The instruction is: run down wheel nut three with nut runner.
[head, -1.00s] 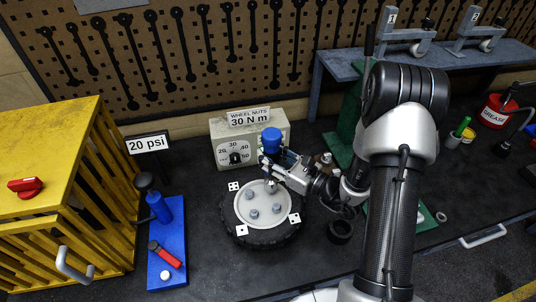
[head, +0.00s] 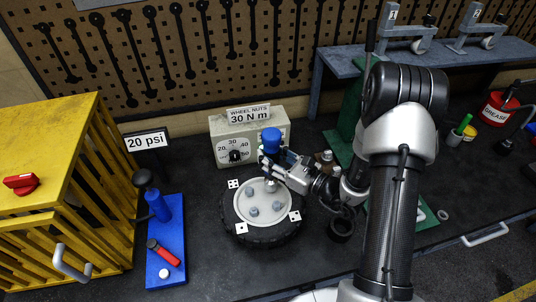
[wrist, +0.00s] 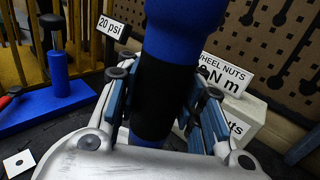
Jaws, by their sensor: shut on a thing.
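My gripper (head: 272,161) is shut on the nut runner (head: 271,136), a blue upright tool with a black band. In the wrist view the blue and black body of the nut runner (wrist: 167,85) stands between the finger pads. The wheel (head: 262,234) lies flat on the bench, with a pale hub disc and dark tyre. Several grey nuts show on the hub, one of them wheel nut (head: 253,211) near the front. The tool's lower end is over the far right part of the hub, close to or on a nut; contact cannot be told. Dice-marked white tags sit around the rim.
A grey box (head: 222,151) with a dial and a "WHEEL NUTS 30 N m" sign stands behind the wheel. A black ring (head: 341,229) lies right of the wheel.

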